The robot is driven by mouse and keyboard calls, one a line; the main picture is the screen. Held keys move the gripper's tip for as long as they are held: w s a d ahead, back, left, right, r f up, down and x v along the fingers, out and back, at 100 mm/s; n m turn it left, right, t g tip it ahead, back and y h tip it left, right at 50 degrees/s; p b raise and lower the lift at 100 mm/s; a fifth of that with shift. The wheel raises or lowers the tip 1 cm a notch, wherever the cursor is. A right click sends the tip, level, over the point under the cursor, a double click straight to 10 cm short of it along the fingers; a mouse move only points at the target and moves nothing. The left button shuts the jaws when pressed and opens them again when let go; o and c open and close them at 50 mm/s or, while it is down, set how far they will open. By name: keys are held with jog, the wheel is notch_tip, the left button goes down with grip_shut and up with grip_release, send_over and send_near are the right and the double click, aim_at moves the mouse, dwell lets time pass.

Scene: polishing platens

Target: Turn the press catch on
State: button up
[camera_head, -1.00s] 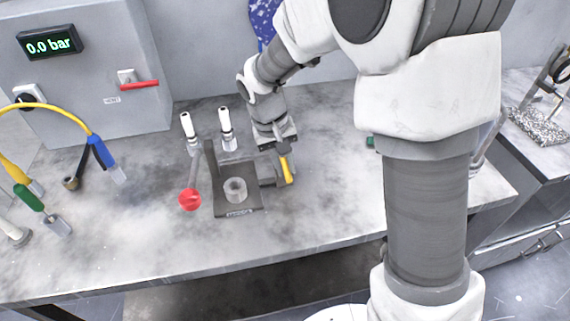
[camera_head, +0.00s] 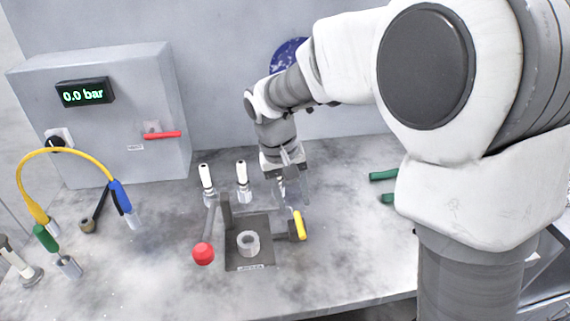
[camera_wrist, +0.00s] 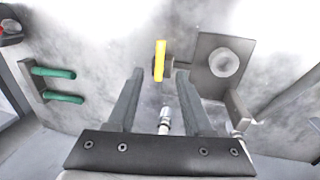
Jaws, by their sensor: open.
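The press (camera_head: 235,262) is a dark bracket with a base plate and a round grey cup on the bench. A yellow-handled lever on its right side, which looks like the catch (camera_head: 299,226), also shows in the wrist view (camera_wrist: 160,60). My gripper (camera_head: 290,203) is open behind the yellow handle, pointing down. In the wrist view my gripper (camera_wrist: 160,73) has its fingers spread and empty, with the yellow handle ahead between the tips. They look apart from it; the exact gap is hard to tell. The press's red-knobbed lever (camera_head: 203,253) stands at its left.
Two white-topped fittings (camera_head: 207,180) stand behind the press, close to my gripper. Green handles (camera_head: 384,174) lie to the right. A grey box (camera_head: 120,130) reading 0.0 bar and a yellow hose (camera_head: 50,153) are left.

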notch_tip(320, 180, up, 9)
jog(key=a, duration=0.2)
jog(key=shift+s+p, duration=0.2)
jog(key=shift+p, duration=0.2)
jog(key=shift+r, duration=0.1)
jog(key=shift+d, duration=0.1)
jog(key=s+d+r+m+t+y, duration=0.2)
jog(key=s+d+t, duration=0.3)
jog(key=s+d, duration=1.1)
jog(key=shift+s, duration=1.05)
